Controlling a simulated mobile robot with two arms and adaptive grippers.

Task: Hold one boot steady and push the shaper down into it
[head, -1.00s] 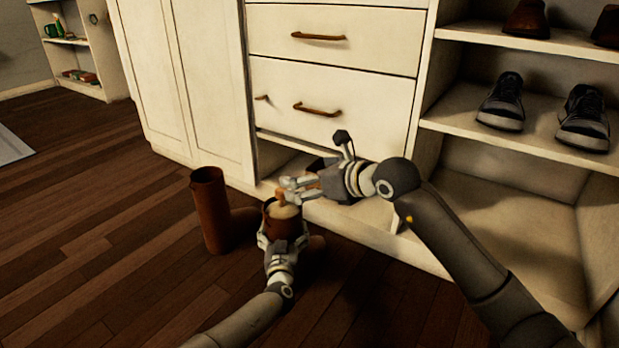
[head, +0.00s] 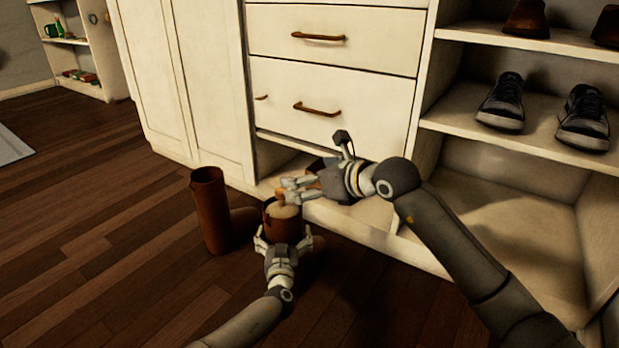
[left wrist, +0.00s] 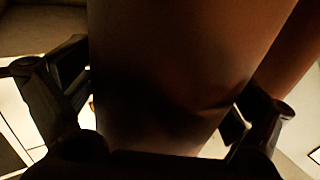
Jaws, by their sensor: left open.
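One brown boot (head: 284,228) stands upright on the floor by the cabinet, with a pale shaper (head: 283,211) in its top opening. The shaper's small wooden handle (head: 280,194) sticks up. My left gripper (head: 284,243) is open, with a finger on either side of the boot's shaft. In the left wrist view the brown shaft (left wrist: 170,70) fills the middle between the dark fingers. My right gripper (head: 287,190) is at the shaper's handle, coming from the right; I cannot tell whether it grips it. The other brown boot (head: 209,212) stands upright to the left, its opening empty-looking.
A white cabinet (head: 190,90) with drawers stands behind the boots, with an open low compartment. A shelf (head: 500,147) with dark shoes (head: 503,103) is at the right. The wooden floor (head: 100,235) at left is clear.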

